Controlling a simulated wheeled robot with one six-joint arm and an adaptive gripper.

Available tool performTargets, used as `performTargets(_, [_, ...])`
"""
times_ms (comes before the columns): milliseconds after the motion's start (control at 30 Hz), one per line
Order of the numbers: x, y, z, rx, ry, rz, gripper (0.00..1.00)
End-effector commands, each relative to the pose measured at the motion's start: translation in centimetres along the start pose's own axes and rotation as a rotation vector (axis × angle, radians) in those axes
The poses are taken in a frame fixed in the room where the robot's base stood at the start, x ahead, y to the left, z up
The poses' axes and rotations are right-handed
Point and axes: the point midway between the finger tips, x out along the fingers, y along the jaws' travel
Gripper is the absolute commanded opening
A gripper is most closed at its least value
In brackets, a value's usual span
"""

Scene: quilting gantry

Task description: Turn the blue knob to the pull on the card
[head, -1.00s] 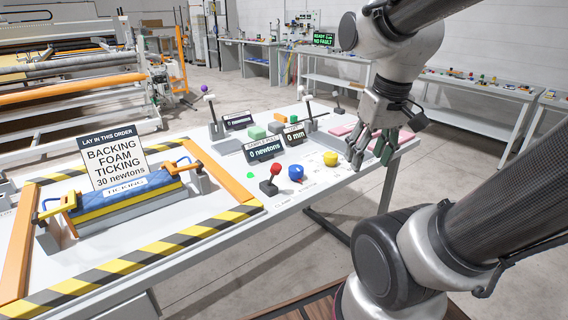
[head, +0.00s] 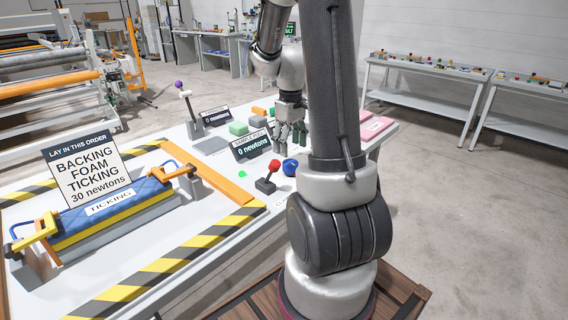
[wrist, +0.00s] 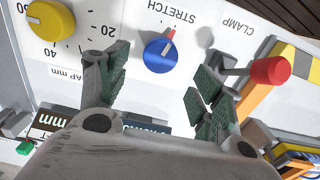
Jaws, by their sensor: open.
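The card (head: 92,172) stands at the left of the table and reads backing, foam, ticking, 30 newtons. The blue knob (head: 290,167) sits on the table top, and the wrist view shows it (wrist: 161,54) with a pointer and red mark beside the word STRETCH. The sample pull display (head: 250,146) reads 0 newtons. My gripper (head: 290,138) is above the table behind the blue knob in the head view. In the wrist view my gripper (wrist: 152,85) is open and empty, with the knob ahead between the finger directions, apart from both fingers.
A red-topped clamp lever (head: 269,175) stands beside the blue knob, and in the wrist view a yellow knob (wrist: 49,19) is on its other side. Pink blocks (head: 374,128) lie at the right.

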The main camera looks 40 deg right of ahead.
Motion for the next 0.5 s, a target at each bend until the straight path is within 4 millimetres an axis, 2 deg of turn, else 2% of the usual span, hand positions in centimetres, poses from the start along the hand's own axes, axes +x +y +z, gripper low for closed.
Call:
performTargets(300, [5.2,-0.1,0.1,0.000,-0.003,-0.002,0.66])
performTargets(500, [7.0,-0.1,0.1,0.001,-0.002,-0.001,0.66])
